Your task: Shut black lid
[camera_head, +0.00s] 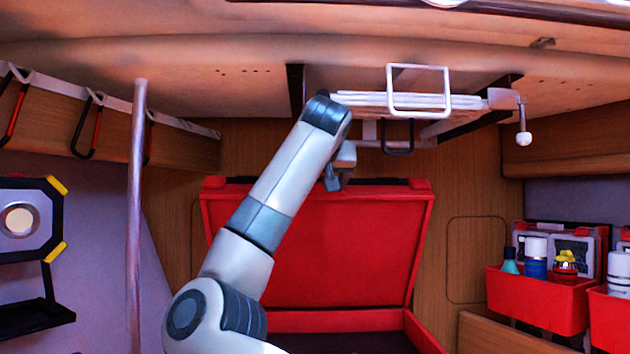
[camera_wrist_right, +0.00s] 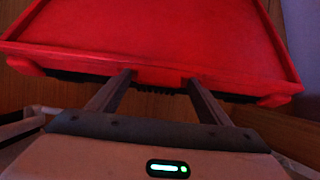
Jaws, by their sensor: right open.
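The lid (camera_head: 320,245) stands raised at the back of a red box (camera_head: 335,321). Its inner face shows red, and dark parts show along its top edge. The lid also fills the upper part of the right wrist view (camera_wrist_right: 160,35). My right gripper (camera_head: 335,180) is at the lid's top edge, partly hidden by its own wrist. In the right wrist view its two fingers (camera_wrist_right: 158,82) are apart, with a red and black stretch of the lid's edge between their tips. I cannot tell whether they touch it. My left gripper is not in view.
A white rack (camera_head: 418,92) hangs from the ceiling just above the lid. A metal pole (camera_head: 136,215) stands at left, near a black lamp (camera_head: 22,222). Red bins with bottles (camera_head: 538,300) sit at right. The space in front of the lid's right half looks clear.

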